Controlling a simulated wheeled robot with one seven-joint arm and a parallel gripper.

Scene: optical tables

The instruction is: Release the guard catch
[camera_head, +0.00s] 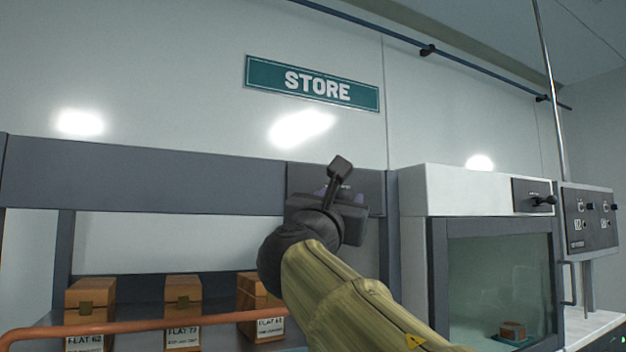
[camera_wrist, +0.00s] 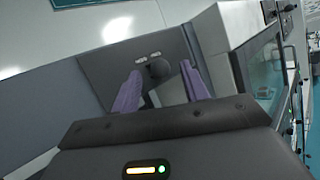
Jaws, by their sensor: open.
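My gripper (camera_wrist: 160,72) is open, its two purple fingers spread in front of a grey panel (camera_wrist: 110,62) on the rack's upper beam. A dark round knob (camera_wrist: 157,69) on that panel shows between the fingertips, below two small pale labels. I cannot tell whether the fingers touch it; nothing shows gripped. No label naming the guard catch is readable. In the head view my gripper (camera_head: 328,192) is at the panel (camera_head: 365,185), and my wrist hides the knob. Another dark lever (camera_head: 543,200) is on the front of the white cabinet (camera_head: 460,190), well right of my gripper.
Wooden boxes (camera_head: 183,290) stand on the shelf below, behind an orange rail (camera_head: 130,328). The cabinet's glass front (camera_head: 500,275) is close to the right of my arm. A control box (camera_head: 590,220) is farther right. The wall under the STORE sign (camera_head: 312,84) is clear.

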